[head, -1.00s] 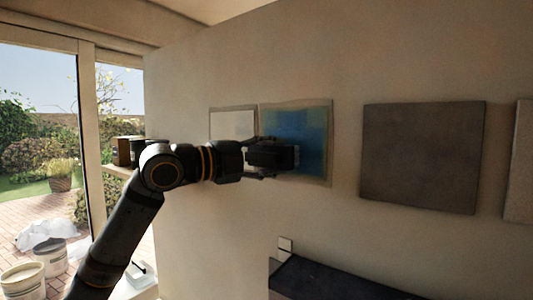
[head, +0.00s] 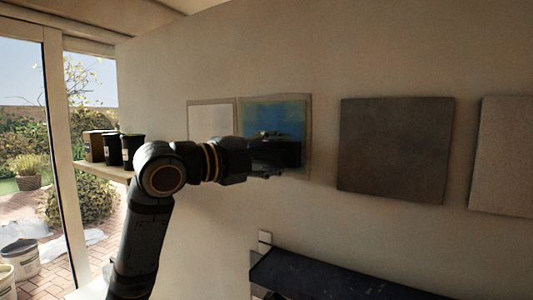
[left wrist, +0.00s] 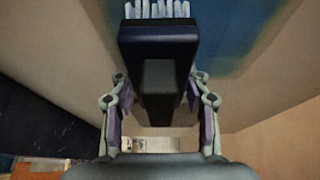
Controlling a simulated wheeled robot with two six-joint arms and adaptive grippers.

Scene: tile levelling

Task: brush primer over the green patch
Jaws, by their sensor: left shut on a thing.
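A framed patch (head: 268,108) on the wall is mostly blue, with greener tones toward its right side. Its blue surface also shows at the top right of the left wrist view (left wrist: 235,30). My left gripper (head: 275,153) is in front of the patch's lower half and hides much of it. It is shut on a wide black brush (left wrist: 160,45) with pale bristles (left wrist: 157,9), which point toward the wall. I cannot tell whether the bristles touch the patch. My right gripper is not in view.
A pale framed patch (head: 210,116) adjoins on the left. A dark grey panel (head: 395,148) and a lighter panel (head: 503,155) hang to the right. A dark shelf (head: 330,278) juts out below. Black cups (head: 131,150) stand on a ledge at left.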

